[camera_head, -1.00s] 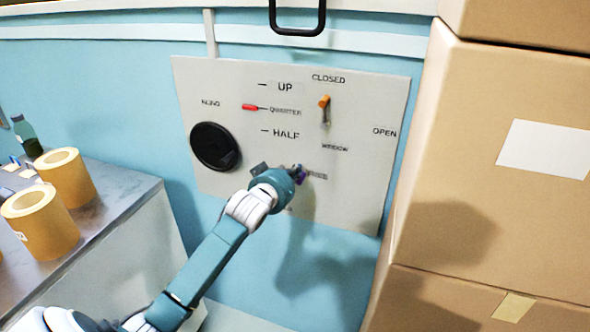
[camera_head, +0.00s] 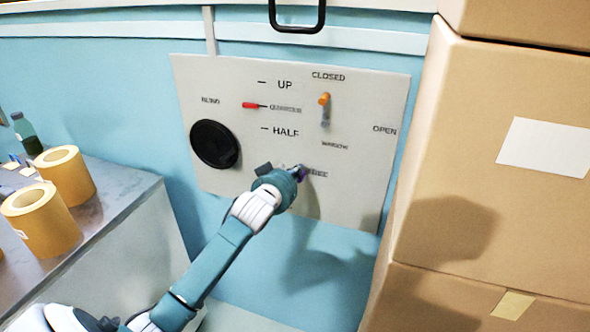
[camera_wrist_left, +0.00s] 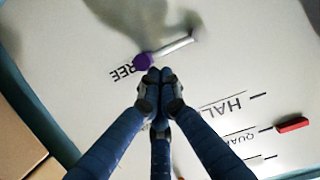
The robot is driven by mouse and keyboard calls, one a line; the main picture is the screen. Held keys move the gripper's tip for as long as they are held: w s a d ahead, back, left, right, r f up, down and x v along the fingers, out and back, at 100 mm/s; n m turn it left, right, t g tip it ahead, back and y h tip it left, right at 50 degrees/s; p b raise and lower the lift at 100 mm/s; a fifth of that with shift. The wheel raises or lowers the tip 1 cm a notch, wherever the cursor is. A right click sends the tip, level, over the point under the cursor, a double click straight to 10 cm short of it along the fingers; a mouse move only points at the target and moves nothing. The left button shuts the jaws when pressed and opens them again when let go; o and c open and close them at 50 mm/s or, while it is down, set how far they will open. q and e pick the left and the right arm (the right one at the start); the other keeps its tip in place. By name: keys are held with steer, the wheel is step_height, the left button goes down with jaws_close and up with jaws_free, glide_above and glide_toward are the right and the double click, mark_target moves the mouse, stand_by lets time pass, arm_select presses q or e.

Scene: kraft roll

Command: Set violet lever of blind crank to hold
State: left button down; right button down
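The blind crank panel (camera_head: 360,185) is a pale plate on the blue wall. Its violet lever (camera_wrist_left: 143,61) shows in the left wrist view as a round knob on a pale metal shaft, the knob lying beside the partly covered FREE label. In the head view only a bit of violet shows past my left gripper (camera_head: 292,170). In the left wrist view the fingertips of my left gripper (camera_wrist_left: 159,76) are together, right beside the knob, with nothing visible between them. Whether they touch the knob I cannot tell. My right gripper is not in view.
The panel also bears a black round knob (camera_head: 215,144), a red lever (camera_head: 250,105) at QUARTER and an orange-knobbed lever (camera_head: 324,99) near CLOSED. Stacked cardboard boxes (camera_head: 480,190) stand close on the right. A table (camera_head: 115,200) with kraft rolls (camera_head: 68,176) is at left.

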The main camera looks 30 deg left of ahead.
arm_select(q)
steer(key=shift+d+f, duration=0.1)
steer(key=shift+f, duration=0.1)
steer(key=shift+d+f+m+y, duration=0.2)
steer(key=shift+f+m+y, duration=0.2)
steer(key=shift+f+m, duration=0.3)
steer(key=shift+d+f+m, duration=0.1)
steer(key=shift+f+m, duration=0.3)
steer(key=shift+m, duration=0.3)
steer(key=shift+f+m+y+b, duration=0.5)
steer(key=shift+f+m, duration=0.15)
steer(key=shift+m, duration=0.15)
steer(key=a+f+m+y+b, duration=0.3)
steer(key=f+m+b, duration=0.2)
steer(key=m+b, duration=0.2)
steer(key=shift+s+a+f+m+t, duration=0.25)
steer(key=shift+s+a+m+t, duration=0.15)
steer(key=shift+m, duration=0.9)
steer(key=shift+w, duration=0.1)
